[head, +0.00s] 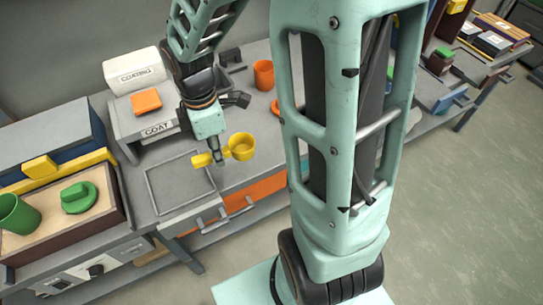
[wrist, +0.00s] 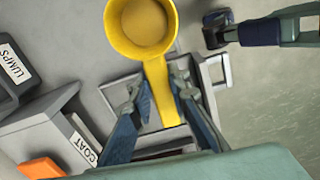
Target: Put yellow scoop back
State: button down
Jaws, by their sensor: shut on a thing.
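The yellow scoop (head: 240,146) is in my gripper (head: 218,160), above the grey counter near its front edge. In the wrist view the scoop's bowl (wrist: 142,24) points away from me and its handle (wrist: 160,90) runs back between the fingers of my gripper (wrist: 162,92). The fingers are shut on the handle. The bowl's inside looks tan; I cannot tell whether that is a content or shading. How far the scoop is above the counter is hard to judge.
A thin rectangular frame (head: 180,182) lies on the counter left of the scoop. A box labelled COAT (head: 158,128) with an orange block (head: 146,101) stands behind it. An orange cup (head: 263,75) stands farther back. A wooden tray (head: 100,205) with green items is at left.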

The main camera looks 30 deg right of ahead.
jog(key=shift+s+f+n, duration=0.15)
jog(key=shift+f+n, duration=0.25)
jog(key=shift+f, duration=0.05)
jog(key=shift+d+f, duration=0.15)
jog(key=shift+d, duration=0.05)
jog(key=w+d+f, duration=0.3)
jog(key=w+d, duration=0.1)
jog(key=d, duration=0.3)
send_over(254, 157)
jog(key=f, duration=0.3)
jog(key=a+f, duration=0.1)
jog(key=f, duration=0.1)
jog(key=shift+s+f, duration=0.15)
jog(key=shift+f, duration=0.15)
jog(key=shift+d+f+b, duration=0.3)
jog(key=shift+d+f, duration=0.05)
jog(key=shift+f, duration=0.05)
jog(key=shift+w+d+f, duration=0.1)
jog(key=shift+w+f, duration=0.05)
jog(key=shift+f, duration=0.7)
jog(key=shift+w+f, duration=0.1)
jog(key=shift+f, duration=0.7)
